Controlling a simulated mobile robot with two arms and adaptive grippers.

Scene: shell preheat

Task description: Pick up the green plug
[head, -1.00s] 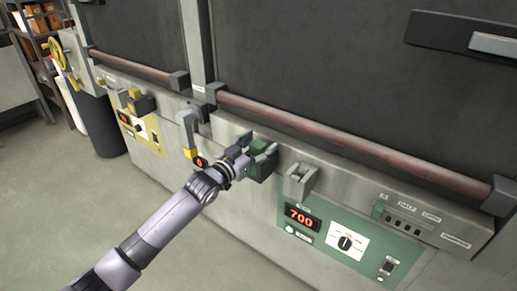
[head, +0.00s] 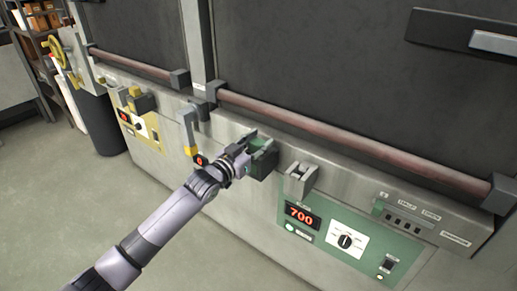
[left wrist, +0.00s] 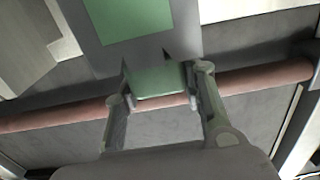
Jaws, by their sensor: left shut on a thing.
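The green plug (left wrist: 155,80) shows in the left wrist view as a small green block between my left gripper's two fingers (left wrist: 157,88), which are shut on it. Its far end meets a larger dark grey block with a green face (left wrist: 130,18). In the head view my left gripper (head: 246,158) is at this dark block (head: 264,160) on the furnace front, reaching it from the left. The plug itself is mostly hidden there by the gripper and block. I cannot tell how deep it sits in the block. My right gripper is not in view.
A grey bracket (head: 300,180) stands just right of the block, above a green control panel (head: 345,245) reading 700. A yellow-handled lever (head: 189,130) is close on the left. A long reddish bar (head: 320,135) runs behind. The floor at lower left is clear.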

